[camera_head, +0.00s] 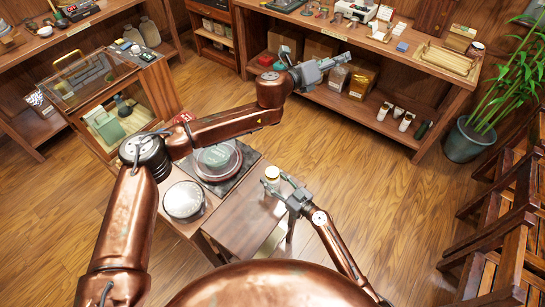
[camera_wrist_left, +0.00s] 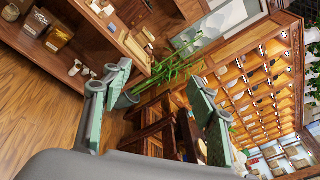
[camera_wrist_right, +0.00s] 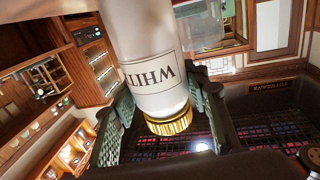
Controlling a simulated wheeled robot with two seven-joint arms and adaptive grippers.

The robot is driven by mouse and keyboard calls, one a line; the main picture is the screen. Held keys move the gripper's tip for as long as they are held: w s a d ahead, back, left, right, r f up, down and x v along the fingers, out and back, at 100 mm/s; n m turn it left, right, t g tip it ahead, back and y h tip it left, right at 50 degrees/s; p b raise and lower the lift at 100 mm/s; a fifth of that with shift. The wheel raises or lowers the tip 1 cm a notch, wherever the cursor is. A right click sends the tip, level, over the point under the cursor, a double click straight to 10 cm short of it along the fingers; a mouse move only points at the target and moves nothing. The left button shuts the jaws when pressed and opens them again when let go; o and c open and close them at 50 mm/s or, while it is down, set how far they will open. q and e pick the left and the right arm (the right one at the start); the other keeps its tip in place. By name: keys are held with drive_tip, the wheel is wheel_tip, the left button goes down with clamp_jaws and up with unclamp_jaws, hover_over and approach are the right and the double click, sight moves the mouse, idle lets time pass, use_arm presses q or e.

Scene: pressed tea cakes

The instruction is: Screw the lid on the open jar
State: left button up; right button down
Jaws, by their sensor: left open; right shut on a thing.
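A small white jar (camera_head: 271,180) with a pale top is at the right edge of the low table. My right gripper (camera_head: 287,193) is shut on it from the right. In the right wrist view the white jar (camera_wrist_right: 142,52) fills the space between the fingers, with its "WHITE" label upside down. A ridged gold band (camera_wrist_right: 168,123) shows at its end; I cannot tell whether it is a lid or the jar's neck. My left gripper (camera_head: 335,62) is open and empty, raised far from the jar. Its spread fingers show in the left wrist view (camera_wrist_left: 158,105).
A glass case (camera_head: 103,90) is at left. A shelf unit (camera_head: 400,70) stands behind, wooden steps (camera_head: 505,210) at right. Floor between is open.

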use_arm(q)
drive_tip(key=w+a+f+n+y, duration=0.4)
drive_tip(key=a+f+n, duration=0.1)
drive_tip(key=n, duration=0.4)
drive_tip(key=n+g+y, duration=0.9)
drive_tip(key=n+g, duration=0.2)
drive_tip(key=n, duration=0.7)
hover_over(272, 171)
wheel_tip(272, 171, down, 23)
drive_tip(key=shift+s+r, duration=0.1)
drive_tip(key=shift+s, duration=0.05)
drive_tip(key=shift+f, duration=4)
drive_tip(key=shift+c, duration=0.3)
